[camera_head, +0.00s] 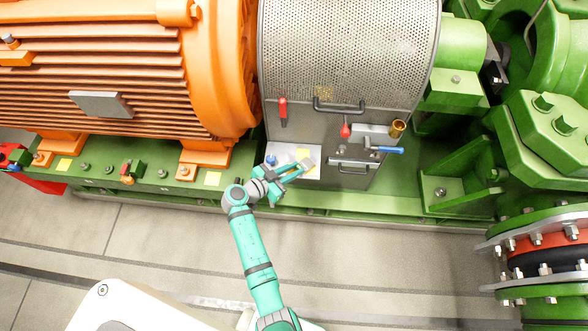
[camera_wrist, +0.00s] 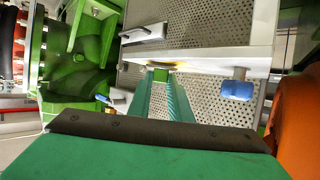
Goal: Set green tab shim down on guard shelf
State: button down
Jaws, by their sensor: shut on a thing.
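My gripper (camera_head: 303,167) is over the front of the guard shelf (camera_head: 283,151), a pale plate at the foot of the perforated guard. In the wrist view, my gripper (camera_wrist: 163,80) is shut on a small green piece, the green tab shim (camera_wrist: 160,76), held between the fingertips. The guard shelf (camera_wrist: 208,66) shows there as a thin plate very close to the shim; I cannot tell whether they touch. The shim is too small to make out in the head view.
A blue item (camera_head: 270,160) stands at the shelf's left; it also shows in the wrist view (camera_wrist: 237,88). Handles and a blue-handled lever (camera_head: 386,150) are to the right. The perforated guard (camera_head: 350,45) rises behind. An orange motor (camera_head: 110,60) is at left.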

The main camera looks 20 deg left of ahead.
jog(key=shift+f, duration=0.25)
jog(key=c, duration=1.5)
grip_release()
jog(key=shift+c, duration=0.2)
jog(key=v, duration=1.1)
jog(key=s+d+f+n+g+y, duration=0.2)
jog(key=s+d+f+n+y, duration=0.3)
jog(key=d+f, duration=0.4)
jog(key=s+d+n+y, duration=0.1)
jog(key=s+d+y, duration=0.1)
jog(key=s+d, duration=0.5)
jog(key=s+d+r+t, duration=0.2)
jog(key=s+r, duration=0.5)
jog(key=r, duration=0.5)
jog(key=s+d+r+t, duration=0.3)
jog(key=s+d+r, duration=0.2)
jog(key=r, duration=0.7)
jog(key=shift+s+d+r+t, duration=0.25)
jog(key=shift+s+r+t, duration=0.05)
jog(key=shift+s, duration=0.6)
